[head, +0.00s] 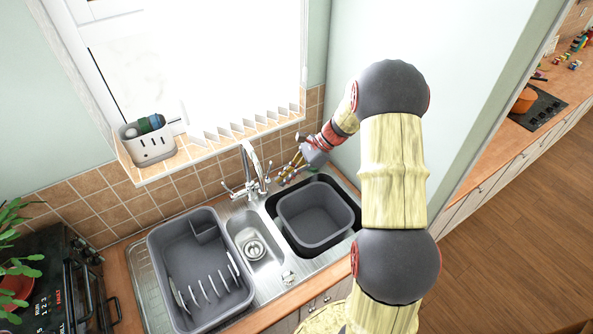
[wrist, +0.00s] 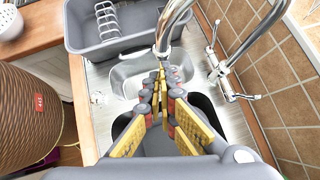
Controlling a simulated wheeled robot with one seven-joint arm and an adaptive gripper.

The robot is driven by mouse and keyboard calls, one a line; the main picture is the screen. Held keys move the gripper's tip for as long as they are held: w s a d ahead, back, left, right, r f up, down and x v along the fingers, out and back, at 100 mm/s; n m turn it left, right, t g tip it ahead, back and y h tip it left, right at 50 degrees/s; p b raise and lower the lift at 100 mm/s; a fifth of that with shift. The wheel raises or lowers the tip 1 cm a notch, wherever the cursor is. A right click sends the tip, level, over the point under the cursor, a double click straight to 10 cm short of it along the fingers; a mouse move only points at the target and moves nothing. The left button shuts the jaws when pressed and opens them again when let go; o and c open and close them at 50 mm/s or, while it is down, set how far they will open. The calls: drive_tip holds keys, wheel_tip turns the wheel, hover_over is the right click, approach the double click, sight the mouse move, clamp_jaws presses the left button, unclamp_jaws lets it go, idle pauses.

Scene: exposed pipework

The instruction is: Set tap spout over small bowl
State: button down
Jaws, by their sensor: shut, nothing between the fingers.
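The chrome tap (head: 252,170) stands at the back of the steel sink, its tall spout arched. In the wrist view the spout (wrist: 176,18) comes down from the top, and its outlet end appears at the near side of the small bowl (wrist: 128,70). The small bowl (head: 262,251) is the narrow middle basin with a drain strainer. My gripper (head: 283,179) is right of the tap in the head view. In the wrist view my gripper (wrist: 162,74) is shut and empty, its tips just below the spout's end in the picture; I cannot tell whether they touch.
A grey tub (head: 318,214) sits in the large right basin, under my gripper in the wrist view. A grey dish rack (head: 202,270) is on the left drainer. Tap handles (wrist: 224,68) stand beside the tiled wall (wrist: 283,80). A caddy (head: 148,143) is on the windowsill.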

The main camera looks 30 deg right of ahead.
drive_tip(key=shift+w+a, duration=0.15)
drive_tip(key=shift+a, duration=0.4)
drive_tip(key=shift+w+a, duration=0.15)
drive_tip(key=shift+a, duration=0.4)
drive_tip(key=shift+a, duration=0.1)
drive_tip(key=a+m+t+h+b, duration=0.1)
drive_tip(key=a+m+t, duration=0.1)
drive_tip(key=a, duration=0.6)
drive_tip(key=shift+m, duration=0.6)
drive_tip(key=shift+w, duration=0.1)
drive_tip(key=s+d+r, duration=0.6)
drive_tip(key=d+r, duration=0.1)
drive_tip(key=d, duration=0.1)
drive_tip(key=shift+s+d, duration=0.25)
drive_tip(key=shift+s, duration=0.1)
